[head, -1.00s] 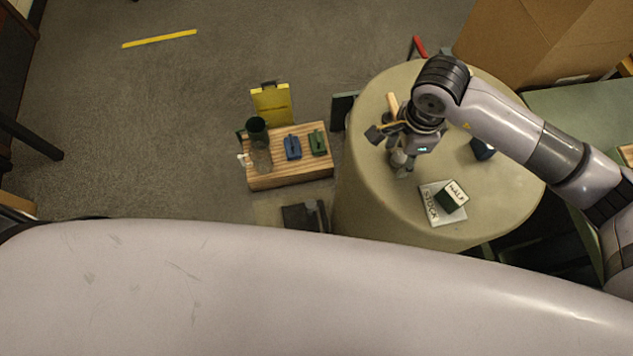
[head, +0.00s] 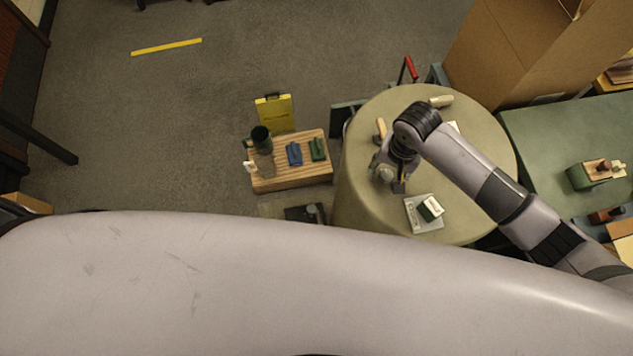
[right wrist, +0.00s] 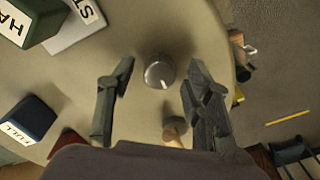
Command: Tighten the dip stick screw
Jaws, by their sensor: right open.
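A round grey knob with a short white mark, which looks like the dip stick screw (right wrist: 160,72), stands on the round beige table (head: 366,205). My right gripper (right wrist: 157,80) is open, with one finger on each side of the knob and a gap to both. In the head view my right gripper (head: 389,175) is over the left part of the table, and the knob is partly hidden there. A light wooden handle (right wrist: 175,132) lies below the knob in the right wrist view. My left gripper is not in view.
A green block marked HALF (right wrist: 30,18) sits on a light STOCK card (right wrist: 76,27). A dark blue FULL block (right wrist: 28,120) is on the table. A wooden stand (head: 290,177) with blue and green pieces stands left of the table. A cardboard box (head: 520,55) is behind.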

